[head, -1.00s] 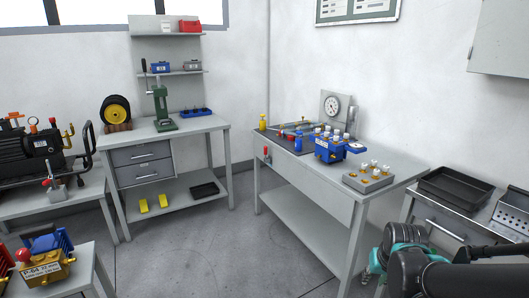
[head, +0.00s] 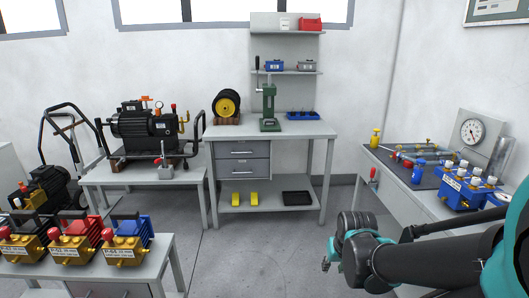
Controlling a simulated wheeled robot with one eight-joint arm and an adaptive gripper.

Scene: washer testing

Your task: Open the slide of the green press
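The green press (head: 269,108) stands upright on the grey workbench (head: 310,130) at the back middle of the head view. A lever with a black grip (head: 257,64) rises at its upper left. Its slide is too small to tell whether it is open or closed. My arm reaches in from the lower right, well in front of the bench and far from the press. My gripper (head: 327,264) shows only as a small dark end at the left of the arm, and its fingers are too unclear to read.
A black-and-yellow wheel (head: 227,104) and a blue tray (head: 303,116) flank the press. A table with a motor pump (head: 147,128) stands left, pump units (head: 70,240) at front left, and a side table (head: 405,192) at right. The middle floor is clear.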

